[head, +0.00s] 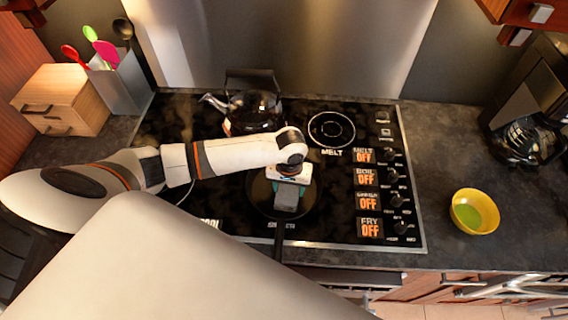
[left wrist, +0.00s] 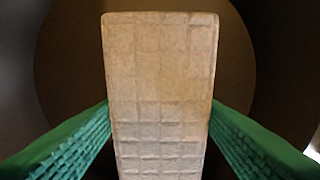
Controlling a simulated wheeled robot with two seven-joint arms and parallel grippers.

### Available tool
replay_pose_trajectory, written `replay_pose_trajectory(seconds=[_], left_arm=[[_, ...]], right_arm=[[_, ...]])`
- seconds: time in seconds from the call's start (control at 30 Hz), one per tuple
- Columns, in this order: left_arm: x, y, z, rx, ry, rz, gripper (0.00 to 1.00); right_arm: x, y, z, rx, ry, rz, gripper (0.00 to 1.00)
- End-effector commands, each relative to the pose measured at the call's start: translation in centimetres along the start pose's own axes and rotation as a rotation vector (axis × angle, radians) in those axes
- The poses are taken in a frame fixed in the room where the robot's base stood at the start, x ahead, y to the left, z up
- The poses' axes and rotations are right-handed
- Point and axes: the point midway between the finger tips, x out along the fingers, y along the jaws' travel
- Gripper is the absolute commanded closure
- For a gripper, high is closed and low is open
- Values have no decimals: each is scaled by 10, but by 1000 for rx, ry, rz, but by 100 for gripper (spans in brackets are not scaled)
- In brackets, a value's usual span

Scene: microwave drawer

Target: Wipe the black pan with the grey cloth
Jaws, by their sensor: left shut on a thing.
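The black pan (head: 308,205) sits on a front burner of the stovetop in the head view, its handle pointing to the front edge. My left gripper (head: 288,196) is over the pan, pointing down. Its green fingers are shut on the grey cloth (left wrist: 160,95), which looks like a pale, grid-quilted slab in the left wrist view. The dark round pan shows behind the cloth there. I cannot tell whether the cloth touches the pan. My arm and gripper hide part of the pan. My right gripper is out of view.
A dark kettle (head: 254,110) stands on the burner behind my left arm. A yellow bowl (head: 475,211) is on the right counter, near the coffee maker (head: 525,140). A utensil holder (head: 120,85) and wooden box (head: 62,98) are at the back left. Stove knobs line the right.

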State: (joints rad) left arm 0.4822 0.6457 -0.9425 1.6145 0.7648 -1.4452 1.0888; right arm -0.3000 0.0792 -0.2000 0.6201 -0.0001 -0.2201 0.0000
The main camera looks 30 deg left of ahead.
Motion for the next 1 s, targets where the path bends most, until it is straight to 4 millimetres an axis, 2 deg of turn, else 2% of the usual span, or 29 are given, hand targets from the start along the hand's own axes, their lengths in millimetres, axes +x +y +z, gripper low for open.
replay_pose_trajectory(seconds=[0.23, 0.57, 1.0], left_arm=[[0, -1, -1, 1, 3, -2, 83], [-10, 0, -1, 0, 2, -2, 83], [-14, 15, 13, 0, 0, -3, 83]], right_arm=[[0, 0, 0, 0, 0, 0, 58], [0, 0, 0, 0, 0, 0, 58], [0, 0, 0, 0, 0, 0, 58]])
